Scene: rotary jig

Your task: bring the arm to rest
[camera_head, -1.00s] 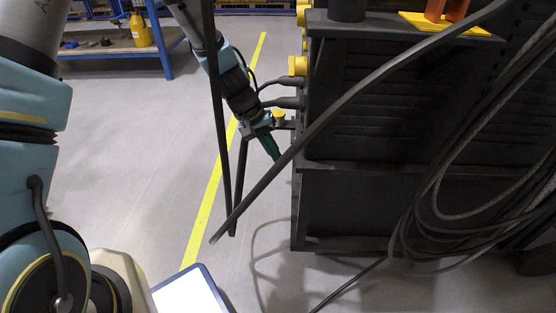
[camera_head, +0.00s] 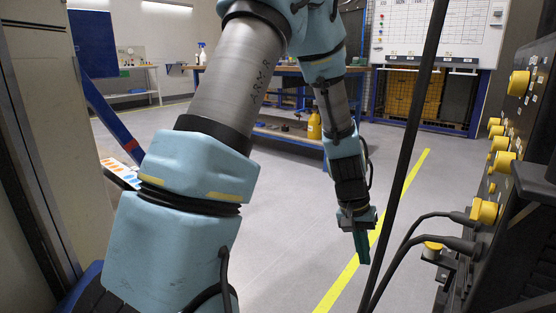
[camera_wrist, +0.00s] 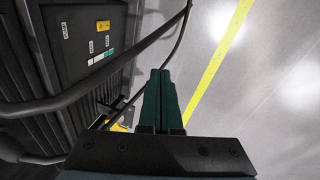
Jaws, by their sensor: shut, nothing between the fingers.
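My gripper (camera_head: 361,246) hangs at the end of my light-blue and grey arm, right of the middle in the head view, pointing down over the grey floor. Its green fingers (camera_wrist: 160,90) are together in the wrist view, with nothing between them. In the head view a black cable runs close to the right of my gripper. I cannot tell how far apart they are.
A dark machine (camera_head: 520,215) with yellow knobs and plugged cables (camera_head: 420,240) stands at the right. A workbench (camera_head: 290,138) with a yellow bottle (camera_head: 314,126) and a whiteboard (camera_head: 440,32) are behind. A yellow line (camera_head: 402,190) crosses open floor.

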